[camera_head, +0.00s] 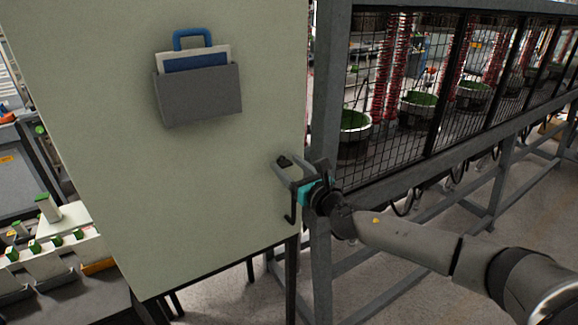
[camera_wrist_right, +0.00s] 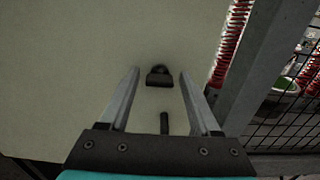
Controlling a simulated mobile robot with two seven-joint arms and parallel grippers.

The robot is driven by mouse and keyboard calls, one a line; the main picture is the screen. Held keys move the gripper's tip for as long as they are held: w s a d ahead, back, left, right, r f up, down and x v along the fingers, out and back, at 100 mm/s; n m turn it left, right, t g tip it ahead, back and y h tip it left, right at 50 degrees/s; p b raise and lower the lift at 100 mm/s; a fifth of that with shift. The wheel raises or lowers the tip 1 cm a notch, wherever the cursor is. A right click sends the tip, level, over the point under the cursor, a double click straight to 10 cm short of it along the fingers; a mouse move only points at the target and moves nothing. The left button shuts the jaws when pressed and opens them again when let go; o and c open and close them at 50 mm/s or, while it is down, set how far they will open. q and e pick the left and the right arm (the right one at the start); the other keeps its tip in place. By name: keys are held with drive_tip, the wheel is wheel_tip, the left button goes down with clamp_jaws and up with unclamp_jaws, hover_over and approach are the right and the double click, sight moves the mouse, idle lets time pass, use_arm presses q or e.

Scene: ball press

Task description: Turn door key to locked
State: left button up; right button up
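The dark door key (camera_head: 284,160) sits in a pale door (camera_head: 200,190) near its right edge. In the right wrist view the key (camera_wrist_right: 159,76) shows as a small dark piece with a rounded top and a wider lower part. My right gripper (camera_head: 285,170) is at the door. Its two fingers are open, one on each side of the key, with gaps between them and it. A dark handle (camera_head: 290,208) hangs below the key, and its end shows between the fingers in the right wrist view (camera_wrist_right: 164,123). I cannot tell the key's lock state. My left gripper is out of view.
A grey document holder (camera_head: 198,97) with a blue-handled folder hangs on the door. A grey frame post (camera_head: 327,100) and wire mesh (camera_head: 390,125) stand right of the door. A cluttered bench (camera_head: 60,300) is at lower left.

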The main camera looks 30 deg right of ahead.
clamp_jaws()
drive_tip(key=shift+m, duration=0.3)
idle(0.3)
drive_tip(key=m+b, duration=0.1)
drive_tip(key=m, duration=0.2)
drive_tip(key=shift+m, duration=0.3)
drive_tip(key=m, duration=0.4)
drive_tip(key=shift+d+m, duration=0.1)
drive_tip(key=shift+m, duration=0.2)
drive_tip(key=m, duration=0.4)
drive_tip(key=shift+m+p, duration=0.3)
drive_tip(key=shift+d+f+m+p, duration=0.1)
drive_tip(key=shift+m+p, duration=0.45)
drive_tip(key=shift+m, duration=1.75)
drive_tip(key=shift+o, duration=1)
unclamp_jaws()
